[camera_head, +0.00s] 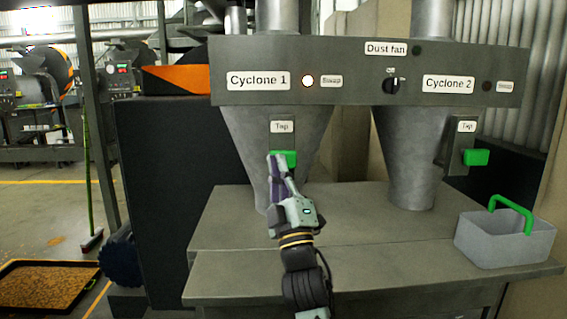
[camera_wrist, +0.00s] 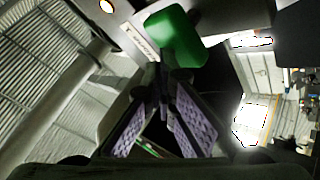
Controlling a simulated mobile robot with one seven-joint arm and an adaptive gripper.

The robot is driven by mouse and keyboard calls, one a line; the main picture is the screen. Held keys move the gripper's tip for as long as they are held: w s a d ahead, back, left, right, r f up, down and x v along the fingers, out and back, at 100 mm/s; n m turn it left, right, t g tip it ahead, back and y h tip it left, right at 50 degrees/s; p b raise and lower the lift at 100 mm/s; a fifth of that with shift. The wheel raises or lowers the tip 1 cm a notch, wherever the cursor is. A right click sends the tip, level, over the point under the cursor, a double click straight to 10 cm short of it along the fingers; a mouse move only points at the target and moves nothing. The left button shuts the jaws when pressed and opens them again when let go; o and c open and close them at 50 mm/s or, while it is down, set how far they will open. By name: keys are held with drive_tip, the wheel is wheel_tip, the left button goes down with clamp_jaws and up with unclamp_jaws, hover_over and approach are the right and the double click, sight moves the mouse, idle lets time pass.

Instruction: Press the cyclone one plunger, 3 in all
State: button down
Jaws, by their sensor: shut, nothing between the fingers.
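The cyclone one plunger is a green block (camera_head: 289,158) under the "Tap" label on the left grey cone (camera_head: 245,125). In the wrist view the green plunger (camera_wrist: 176,38) is large, just beyond my fingertips. My gripper (camera_head: 275,157) is shut and empty, with its fingertips at the left side of the plunger in the head view. I cannot tell whether the tips touch it. The "Cyclone 1" panel (camera_head: 258,96) is above, with a lit lamp (camera_head: 308,81) next to a "Swap" label.
The cyclone two plunger (camera_head: 476,157) is on the right cone (camera_head: 410,140). A "Dust fan" knob (camera_head: 391,86) is between the labels. A grey bin with a green handle (camera_head: 505,238) stands on the right of the bench (camera_head: 390,260). A dark cabinet (camera_head: 170,190) is at left.

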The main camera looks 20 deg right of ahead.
drive_tip(key=shift+w+d+h, duration=0.15)
drive_tip(key=shift+w+h, duration=0.15)
idle(0.5)
drive_tip(key=s+b, duration=0.1)
drive_tip(key=s+a+b, duration=0.1)
drive_tip(key=s, duration=0.1)
drive_tip(key=shift+f, duration=0.1)
drive_tip(key=shift+s, duration=0.1)
idle(0.4)
drive_tip(key=s+b, duration=0.1)
drive_tip(key=s, duration=0.1)
drive_tip(key=s+a+b, duration=0.1)
drive_tip(key=s, duration=0.1)
drive_tip(key=shift+s+a, duration=0.15)
drive_tip(key=shift+s, duration=0.15)
idle(1.8)
